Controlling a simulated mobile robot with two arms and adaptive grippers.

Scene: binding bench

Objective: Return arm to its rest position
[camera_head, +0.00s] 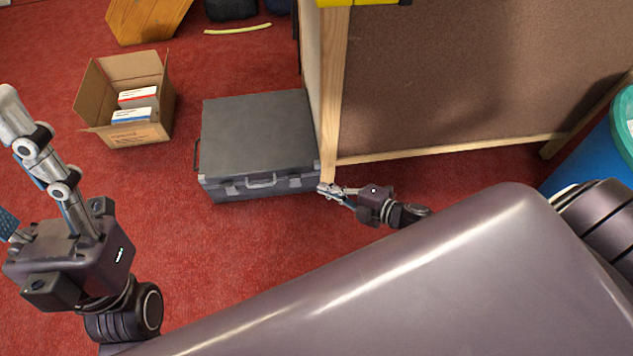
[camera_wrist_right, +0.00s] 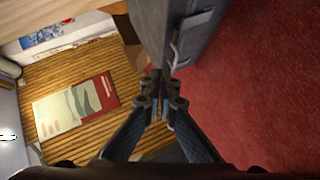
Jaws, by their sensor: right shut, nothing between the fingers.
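My right gripper (camera_head: 326,188) is low over the red carpet at the front right corner of the grey case, by the foot of a wooden post. In the right wrist view, its fingertips (camera_wrist_right: 160,88) meet with nothing between them. I cannot tell whether they touch the case. My left gripper (camera_head: 14,135) is at the left edge of the head view, with silver finger links reaching up. Part of it is cut off by the frame, so its opening is unclear. No held object shows in it.
A closed grey case (camera_head: 258,135) lies on the carpet (camera_head: 235,240). An open cardboard box (camera_head: 97,97) with small packages stands left of it. A wood-framed brown panel (camera_head: 450,80) rises behind the right gripper, and a blue bin (camera_head: 592,155) stands at right. Carpet is free before the case.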

